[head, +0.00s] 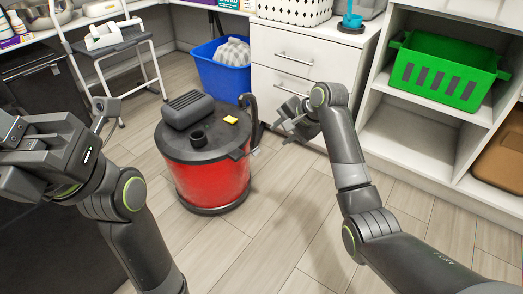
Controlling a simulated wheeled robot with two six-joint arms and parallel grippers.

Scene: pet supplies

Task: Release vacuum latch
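A red canister vacuum (208,183) with a black lid stands upright on the floor at the centre. A dark latch (239,154) sits on the right side of its rim. A small yellow piece (231,120) lies on top of the lid. My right gripper (287,124) is to the right of the vacuum, apart from it, with its fingers spread and nothing seen between them. My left gripper (12,158) is at the left edge, partly cut off, with its fingers apart, well away from the vacuum. The far side of the vacuum is hidden.
A blue bin (215,75) with a pale bag stands behind the vacuum. A white drawer cabinet (285,62) is behind my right gripper. A green basket (446,69) sits on a shelf at the right. A step stool (117,50) is at the back left. Floor in front is clear.

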